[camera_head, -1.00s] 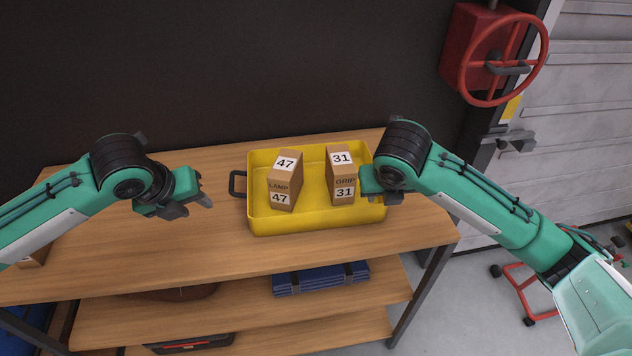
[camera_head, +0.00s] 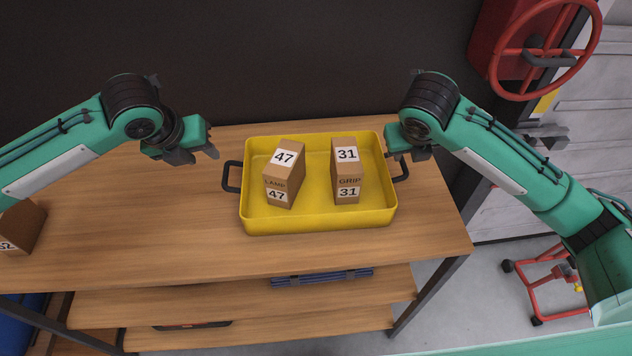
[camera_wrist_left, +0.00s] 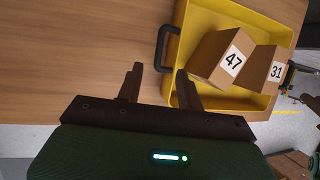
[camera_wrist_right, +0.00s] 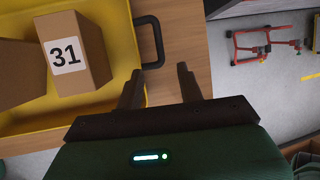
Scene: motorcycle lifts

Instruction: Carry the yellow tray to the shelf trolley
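The yellow tray (camera_head: 320,222) rests on the wooden bench top. It holds a box marked 47 (camera_head: 284,172) and a box marked 31 (camera_head: 347,170). Its black left handle (camera_head: 230,177) also shows in the left wrist view (camera_wrist_left: 164,48). Its right handle (camera_head: 401,170) also shows in the right wrist view (camera_wrist_right: 157,42). My left gripper (camera_head: 197,158) is open and empty, above and to the left of the left handle. My right gripper (camera_head: 412,156) is open and empty, close by the right handle; its fingers (camera_wrist_right: 158,86) stand apart with the handle ahead of them.
The bench (camera_head: 130,220) has free surface left of the tray. A box (camera_head: 20,228) stands at its left end. Blue items (camera_head: 320,277) lie on a shelf below. A red wheel (camera_head: 545,50) is at the back right, a red wheeled frame (camera_head: 548,285) on the floor.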

